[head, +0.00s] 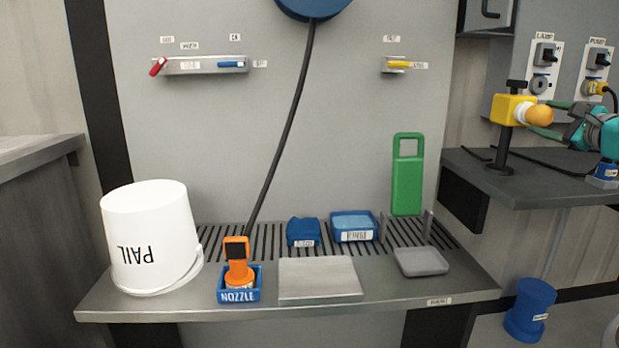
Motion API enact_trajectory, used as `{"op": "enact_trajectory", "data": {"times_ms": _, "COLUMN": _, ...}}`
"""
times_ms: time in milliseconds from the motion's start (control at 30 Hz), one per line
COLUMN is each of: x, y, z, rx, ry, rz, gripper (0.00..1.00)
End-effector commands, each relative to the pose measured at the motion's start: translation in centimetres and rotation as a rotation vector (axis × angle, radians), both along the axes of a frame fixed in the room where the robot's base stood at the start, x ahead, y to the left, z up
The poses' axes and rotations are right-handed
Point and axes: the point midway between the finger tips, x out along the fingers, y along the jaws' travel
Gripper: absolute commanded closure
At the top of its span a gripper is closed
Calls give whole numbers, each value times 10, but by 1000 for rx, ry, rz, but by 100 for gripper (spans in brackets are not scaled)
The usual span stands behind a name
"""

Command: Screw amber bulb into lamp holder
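The amber bulb (540,116) is at the right, with its pale base against the right side of the yellow lamp holder (509,110). The holder sits on a dark stand on the right shelf. How deep the base sits in the holder cannot be seen. My gripper (543,118) is teal with green fingers and comes in from the right edge. One finger is above the bulb and one below it. Whether they touch the bulb or stand just clear of it cannot be made out.
A panel behind carries the LAMP switch (544,55) and another switch with a yellow plug (596,88). A dark cable lies on the grey shelf (540,190). The left bench holds a white pail (150,235), an orange nozzle (238,265) and a green board (407,180).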

Motion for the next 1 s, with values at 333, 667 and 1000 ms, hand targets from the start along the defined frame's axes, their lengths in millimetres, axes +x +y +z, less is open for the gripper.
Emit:
{"op": "enact_trajectory", "data": {"times_ms": 333, "x": 0, "y": 0, "z": 0, "rx": 0, "ry": 0, "rz": 0, "gripper": 51}}
{"op": "enact_trajectory", "data": {"times_ms": 667, "x": 1, "y": 0, "z": 1, "rx": 0, "ry": 0, "rz": 0, "gripper": 51}}
{"op": "enact_trajectory", "data": {"times_ms": 1000, "x": 3, "y": 1, "z": 1, "rx": -1, "ry": 0, "rz": 1, "gripper": 55}}
